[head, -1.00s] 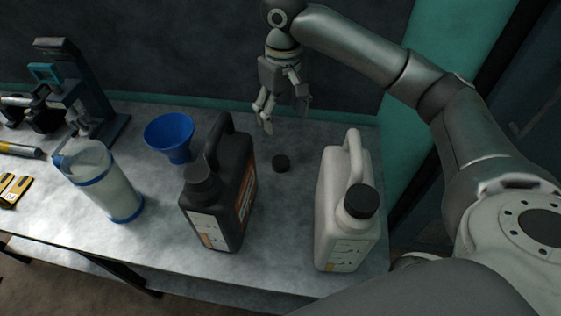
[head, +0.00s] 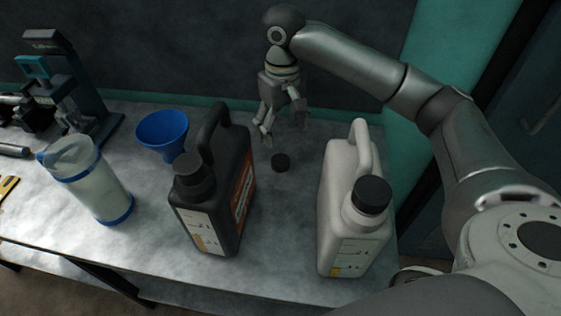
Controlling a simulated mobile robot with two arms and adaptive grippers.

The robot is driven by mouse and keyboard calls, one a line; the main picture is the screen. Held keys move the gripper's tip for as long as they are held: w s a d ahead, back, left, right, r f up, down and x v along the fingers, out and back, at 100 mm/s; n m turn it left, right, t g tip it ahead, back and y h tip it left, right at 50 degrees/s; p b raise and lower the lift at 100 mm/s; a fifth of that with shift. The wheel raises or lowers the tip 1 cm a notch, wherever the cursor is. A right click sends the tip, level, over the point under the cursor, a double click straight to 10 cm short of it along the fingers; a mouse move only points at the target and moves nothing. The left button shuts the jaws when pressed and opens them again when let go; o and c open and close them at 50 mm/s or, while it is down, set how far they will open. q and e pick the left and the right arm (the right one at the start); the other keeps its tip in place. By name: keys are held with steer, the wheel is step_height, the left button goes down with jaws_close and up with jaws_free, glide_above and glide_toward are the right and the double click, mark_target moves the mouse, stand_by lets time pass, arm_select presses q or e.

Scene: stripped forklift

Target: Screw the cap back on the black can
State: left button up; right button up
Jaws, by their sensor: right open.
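The black can (head: 228,190) stands upright on the bench, handle toward the back, with an orange-brown label on its side. My left gripper is not in view.
A white can (head: 340,200) with a black cap stands on the right. A blue funnel (head: 163,130) and a clear jug with blue trim (head: 90,185) stand on the left, with a dark device (head: 70,85) behind them. Bare bench (head: 285,215) lies between the cans.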

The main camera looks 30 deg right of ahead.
glide_above(281, 160)
steer(key=f, duration=0.4)
steer(key=shift+w+d+f, duration=0.1)
steer(key=shift+d+f, duration=0.15)
steer(key=shift+f, duration=0.2)
steer(key=f, duration=0.5)
steer(key=shift+a+f, duration=0.1)
steer(key=shift+a, duration=0.1)
steer(key=c, duration=0.8)
